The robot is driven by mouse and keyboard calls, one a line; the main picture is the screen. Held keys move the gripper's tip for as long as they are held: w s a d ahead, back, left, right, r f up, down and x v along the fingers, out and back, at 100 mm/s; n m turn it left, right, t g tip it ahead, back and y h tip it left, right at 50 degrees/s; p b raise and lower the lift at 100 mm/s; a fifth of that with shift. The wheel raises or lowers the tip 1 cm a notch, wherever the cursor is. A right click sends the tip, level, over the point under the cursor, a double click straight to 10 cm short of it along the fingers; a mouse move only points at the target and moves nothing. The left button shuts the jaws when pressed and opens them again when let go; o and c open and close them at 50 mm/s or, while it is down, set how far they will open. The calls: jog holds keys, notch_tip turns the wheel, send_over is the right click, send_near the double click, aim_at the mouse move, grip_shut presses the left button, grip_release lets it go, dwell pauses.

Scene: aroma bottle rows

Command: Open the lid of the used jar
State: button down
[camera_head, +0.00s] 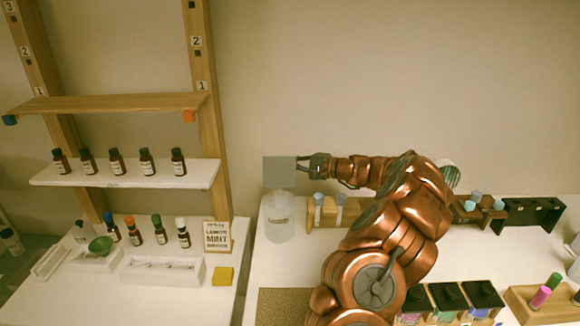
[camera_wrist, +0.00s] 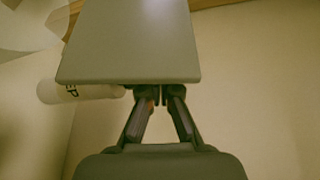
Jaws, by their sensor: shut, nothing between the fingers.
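The used jar (camera_head: 279,222) is a pale, translucent jar with a small label, standing at the left of the right-hand worktop. Its flat grey square lid (camera_head: 279,171) shows above the jar's neck, with its broad face toward the head camera; it appears raised. The lid (camera_wrist: 130,42) fills the upper middle of the wrist view. My gripper (camera_head: 303,166) is at the lid's right edge in the head view. In the wrist view its fingertips (camera_wrist: 157,93) are together, close to the lid's near edge, with nothing between them. I cannot tell whether they touch it.
A wooden rack with tubes (camera_head: 330,212) stands right of the jar. Several brown bottles stand on the white shelf (camera_head: 125,176) at left. A mint sign (camera_head: 217,236) and yellow block (camera_head: 222,276) are nearby. Black-topped boxes (camera_head: 450,298) stand at front right.

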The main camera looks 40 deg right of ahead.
jog(key=shift+f+b, duration=0.25)
jog(key=shift+b, duration=0.25)
jog(key=b, duration=0.2)
jog(key=n+b, duration=0.1)
jog(key=b, duration=0.1)
jog(key=shift+s+a+r+n+t, duration=0.3)
jog(key=shift+s+r+t, duration=0.05)
jog(key=shift+t, duration=0.05)
jog(key=shift+s+r+b, duration=0.15)
jog(key=shift+r+b, duration=0.15)
jog(key=shift+b, duration=0.35)
